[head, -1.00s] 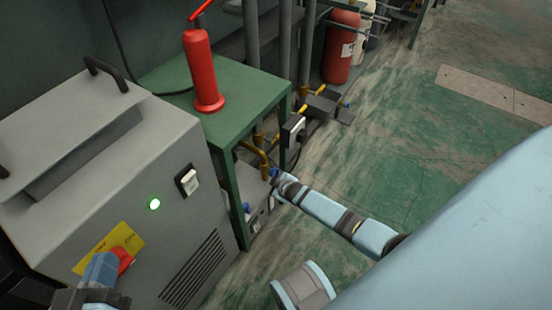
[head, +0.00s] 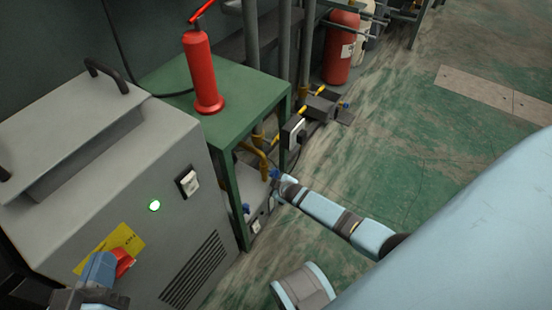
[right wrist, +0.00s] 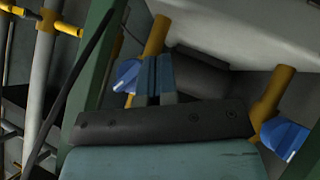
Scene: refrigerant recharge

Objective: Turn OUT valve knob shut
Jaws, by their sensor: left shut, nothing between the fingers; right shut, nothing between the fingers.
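Two blue valve knobs show under the green table; I cannot read which is OUT. In the right wrist view, one blue knob (right wrist: 126,76) is on a brass pipe at the left and the other blue knob (right wrist: 285,137) is at the right. My right gripper (right wrist: 155,68) is shut and empty, its tips beside the left knob and partly covering it; contact is unclear. In the head view, the right gripper (head: 277,177) is low beside the table leg. My left gripper (head: 108,262) is shut, beside a red knob (head: 125,262) on the grey machine.
The grey machine (head: 178,138) with a lit green lamp (head: 154,205) stands at the left. A red extinguisher (head: 201,75) stands on the green table (head: 250,92). The table leg (head: 238,195) is close to my right gripper. The floor at right is clear.

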